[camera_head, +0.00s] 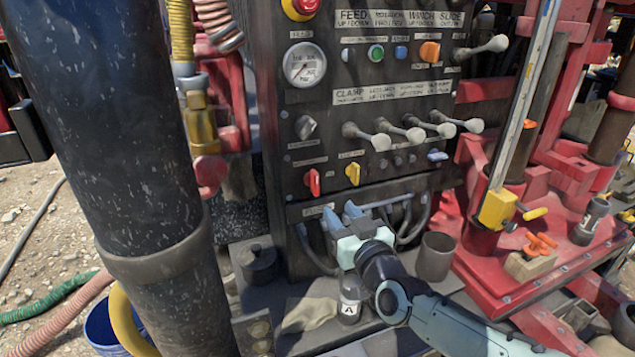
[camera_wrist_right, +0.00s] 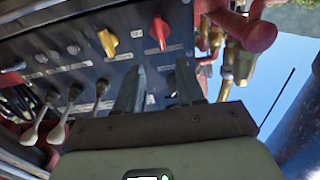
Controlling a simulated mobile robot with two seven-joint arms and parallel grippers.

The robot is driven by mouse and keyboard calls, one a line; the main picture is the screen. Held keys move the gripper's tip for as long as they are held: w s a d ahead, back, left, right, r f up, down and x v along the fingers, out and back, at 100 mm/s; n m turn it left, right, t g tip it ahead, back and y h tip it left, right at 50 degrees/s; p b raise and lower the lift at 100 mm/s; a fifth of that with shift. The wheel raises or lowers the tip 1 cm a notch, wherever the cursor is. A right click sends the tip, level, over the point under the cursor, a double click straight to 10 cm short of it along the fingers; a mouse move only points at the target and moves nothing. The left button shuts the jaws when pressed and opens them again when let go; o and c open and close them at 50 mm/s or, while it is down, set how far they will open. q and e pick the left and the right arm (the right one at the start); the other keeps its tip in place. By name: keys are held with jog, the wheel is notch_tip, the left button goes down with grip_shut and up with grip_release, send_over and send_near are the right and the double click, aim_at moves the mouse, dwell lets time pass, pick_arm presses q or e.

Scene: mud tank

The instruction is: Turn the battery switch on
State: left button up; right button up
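A black control panel (camera_head: 330,110) faces me. A red rotary switch (camera_head: 313,181) sits at its lower left, handle roughly upright; a yellow one (camera_head: 352,173) is just right of it. I cannot read their labels, so I cannot tell for sure which is the battery switch. My right gripper (camera_head: 341,214) is just below both, fingers pointing at the panel, apart from the switches. In the right wrist view its two fingers (camera_wrist_right: 160,82) are spread with nothing between them. There the red switch (camera_wrist_right: 160,31) and yellow switch (camera_wrist_right: 108,42) lie beyond the fingertips. My left gripper is out of view.
Several grey levers (camera_head: 400,130) stick out above right of my right gripper. Cables (camera_head: 405,215) loop below the panel. A bottle marked A (camera_head: 349,305) and a dark cup (camera_head: 435,255) stand on the ledge. A thick black column (camera_head: 120,150) fills the left.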

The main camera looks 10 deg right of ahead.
aim_at(317, 184)
jog(key=w, duration=0.4)
jog(key=w+a+p, duration=0.1)
jog(key=w, duration=0.3)
jog(key=w+a+p, duration=0.1)
jog(key=w, duration=0.3)
jog(key=shift+w+a, duration=0.1)
jog(key=shift+a, duration=0.15)
grip_shut()
